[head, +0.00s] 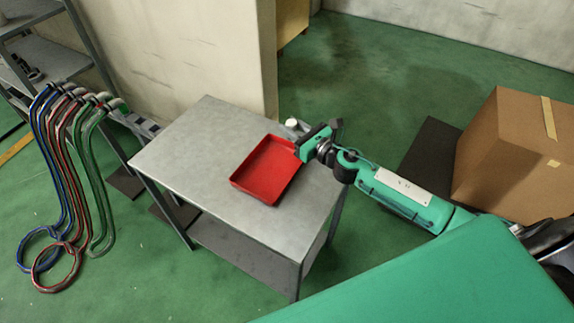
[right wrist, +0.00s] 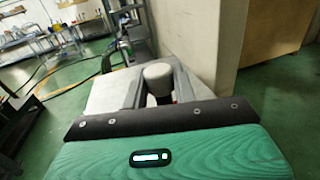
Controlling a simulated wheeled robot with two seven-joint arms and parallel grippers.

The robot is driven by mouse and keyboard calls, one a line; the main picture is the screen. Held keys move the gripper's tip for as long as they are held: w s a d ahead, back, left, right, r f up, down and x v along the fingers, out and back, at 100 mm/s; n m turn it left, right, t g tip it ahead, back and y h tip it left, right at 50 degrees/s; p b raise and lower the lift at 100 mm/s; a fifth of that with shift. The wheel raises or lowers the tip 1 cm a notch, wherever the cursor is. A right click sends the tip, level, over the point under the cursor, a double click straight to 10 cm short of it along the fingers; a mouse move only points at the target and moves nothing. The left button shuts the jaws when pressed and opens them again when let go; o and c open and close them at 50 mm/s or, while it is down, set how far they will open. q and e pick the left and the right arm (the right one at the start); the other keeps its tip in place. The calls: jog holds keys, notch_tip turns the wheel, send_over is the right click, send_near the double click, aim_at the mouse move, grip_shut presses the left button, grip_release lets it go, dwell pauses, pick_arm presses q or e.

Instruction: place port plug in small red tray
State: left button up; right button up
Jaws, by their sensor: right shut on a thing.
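The small red tray (head: 262,172) lies on the grey metal table and looks empty. My right gripper (head: 298,126) is over the table by the tray's far right corner. It is shut on the port plug, whose pale top (head: 291,121) shows just past the tray's far edge in the head view. In the right wrist view the plug (right wrist: 158,74) is a light grey rounded cap with a darker lower part, between the two fingers of the right gripper (right wrist: 157,88). My left gripper is not in view.
The grey table (head: 190,140) has free room left of the tray. A wall corner (head: 240,60) stands close behind it. A rack of coloured hoses (head: 70,170) hangs at the left. A large cardboard box (head: 515,160) stands at the right.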

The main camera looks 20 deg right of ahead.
notch_tip(320, 180, down, 11)
jog(key=shift+f+b, duration=0.1)
jog(key=shift+b, duration=1)
jog(key=shift+f+b, duration=0.3)
jog(key=shift+f, duration=1.8)
jog(key=shift+f, duration=0.2)
jog(key=o, duration=0.9)
jog(key=shift+o, duration=0.2)
jog(key=shift+r, duration=0.1)
